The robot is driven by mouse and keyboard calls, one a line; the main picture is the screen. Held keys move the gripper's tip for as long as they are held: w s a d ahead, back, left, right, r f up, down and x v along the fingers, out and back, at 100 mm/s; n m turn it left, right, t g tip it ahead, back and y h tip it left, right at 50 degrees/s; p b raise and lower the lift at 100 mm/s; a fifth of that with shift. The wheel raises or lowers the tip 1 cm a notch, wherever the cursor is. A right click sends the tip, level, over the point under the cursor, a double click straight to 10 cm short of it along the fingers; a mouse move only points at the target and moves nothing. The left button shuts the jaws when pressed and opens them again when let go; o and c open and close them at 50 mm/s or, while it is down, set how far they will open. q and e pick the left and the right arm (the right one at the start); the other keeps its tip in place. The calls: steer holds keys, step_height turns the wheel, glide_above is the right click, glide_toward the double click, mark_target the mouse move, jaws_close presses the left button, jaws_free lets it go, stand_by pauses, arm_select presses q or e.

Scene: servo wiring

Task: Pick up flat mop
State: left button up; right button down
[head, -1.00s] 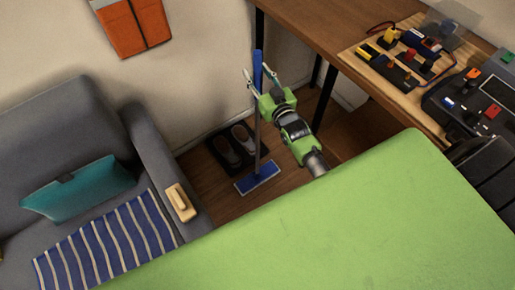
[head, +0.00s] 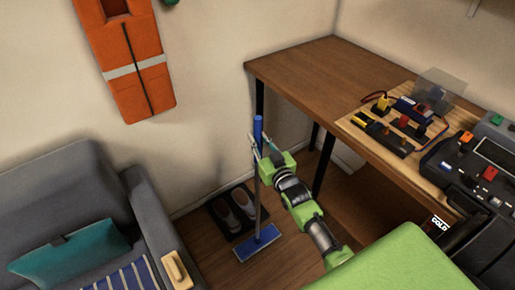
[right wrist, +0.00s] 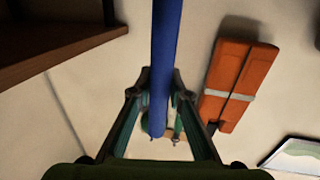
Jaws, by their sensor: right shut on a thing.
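The flat mop (head: 258,243) stands upright on the floor beside the desk, with a flat blue head, a thin grey pole and a blue grip at the top. My right gripper (head: 259,147) is shut on the pole's upper part, just below or at the lower end of the blue grip. In the right wrist view the blue grip (right wrist: 166,55) runs down between the two fingers of my right gripper (right wrist: 160,92). The exact contact is partly hidden by the fingers. My left gripper is not in view.
A wooden desk (head: 300,75) with a wiring board stands to the right, its black legs near my right arm. A grey sofa (head: 150,215) is at the left. An orange vest (head: 140,80) hangs on the wall.

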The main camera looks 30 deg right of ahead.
steer(key=s+r, duration=0.1)
steer(key=r, duration=0.1)
steer(key=s+a+r, duration=0.1)
steer(key=s+r, duration=0.1)
steer(key=r, duration=0.1)
steer(key=s+r, duration=0.2)
steer(key=r, duration=0.1)
steer(key=shift+a+p, duration=0.4)
steer(key=s+a+r, duration=0.3)
steer(key=s+r, duration=0.1)
steer(key=s, duration=0.4)
steer(key=shift+b, duration=0.3)
steer(key=c, duration=2.8)
jaws_free()
steer(key=shift+s+a, duration=0.1)
jaws_close()
